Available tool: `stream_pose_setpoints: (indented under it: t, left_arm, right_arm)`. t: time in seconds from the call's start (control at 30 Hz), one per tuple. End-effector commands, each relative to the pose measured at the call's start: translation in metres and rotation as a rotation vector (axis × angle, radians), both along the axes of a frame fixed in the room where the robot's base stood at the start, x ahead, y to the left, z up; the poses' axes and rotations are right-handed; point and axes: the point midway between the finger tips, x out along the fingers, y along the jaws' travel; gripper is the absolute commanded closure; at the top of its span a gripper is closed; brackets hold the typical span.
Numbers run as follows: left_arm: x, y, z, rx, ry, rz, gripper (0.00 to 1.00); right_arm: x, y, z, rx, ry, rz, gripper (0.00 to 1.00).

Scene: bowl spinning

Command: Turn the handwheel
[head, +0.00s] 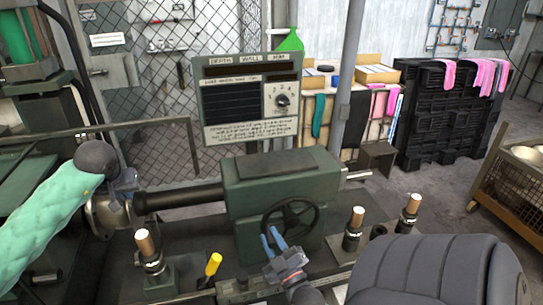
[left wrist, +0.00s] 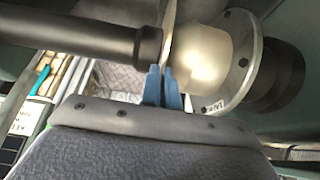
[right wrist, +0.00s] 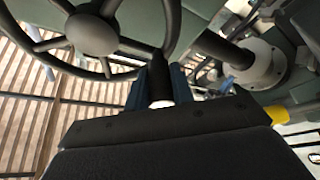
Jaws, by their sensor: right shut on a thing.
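The dark handwheel (head: 290,218) is on the front of the green machine housing. It also shows at the upper left of the right wrist view (right wrist: 92,34). My right gripper (head: 270,238) is at the wheel's lower left edge. In the right wrist view its blue fingers are shut on the wheel's dark handle (right wrist: 160,82), which has a pale end. My left gripper (head: 128,190) is at the spindle on the left. In the left wrist view its fingers (left wrist: 164,88) are close together at the thin rim of a shiny metal bowl (left wrist: 200,60); whether they grip it is unclear.
A dark spindle shaft (head: 180,197) runs from the housing to the bowl. Wooden-topped posts (head: 354,225) and a yellow-handled lever (head: 213,265) stand on the machine bed. A sign panel (head: 250,100) rises behind. A wire crate (head: 510,185) stands at right.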

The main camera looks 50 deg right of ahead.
Motion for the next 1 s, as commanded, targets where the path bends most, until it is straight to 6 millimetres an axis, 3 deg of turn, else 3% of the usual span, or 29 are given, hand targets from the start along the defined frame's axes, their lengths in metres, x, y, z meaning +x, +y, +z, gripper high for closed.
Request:
stream_pose_setpoints:
  t: [0.03,0.2,1.0]
  left_arm:
    - [-0.0017,-0.002,0.0,-0.003,0.0,-0.005,1.0]
    - [-0.0022,-0.0025,-0.0001,-0.004,0.0,-0.005,1.0]
    - [-0.004,-0.0046,-0.0014,-0.006,0.001,-0.009,1.0]
  right_arm:
    - [0.0,0.0012,-0.0106,-0.006,0.024,0.003,1.0]
    - [0.0,0.0016,-0.0161,-0.026,0.045,0.004,1.0]
    - [-0.0007,0.0031,-0.0197,-0.025,0.051,0.006,1.0]
